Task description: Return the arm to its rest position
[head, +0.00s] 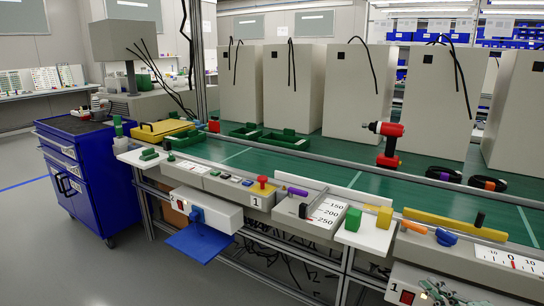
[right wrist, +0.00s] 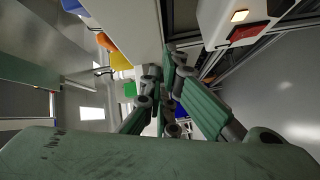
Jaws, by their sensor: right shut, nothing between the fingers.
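My right gripper (head: 440,291) shows at the bottom right of the head view, grey-green, in front of the lower white box with a red switch (head: 407,297). In the right wrist view my right gripper (right wrist: 168,78) has its green fingers drawn together at the tips, with nothing between them. It is apart from the small coloured items on the bench front. My left gripper is in neither view.
The green bench (head: 340,180) carries a red drill (head: 389,143), a yellow bar (head: 455,225) and green trays. A blue flap (head: 200,241) hangs from a white box at left. A blue cabinet (head: 85,180) stands left, with open floor before it.

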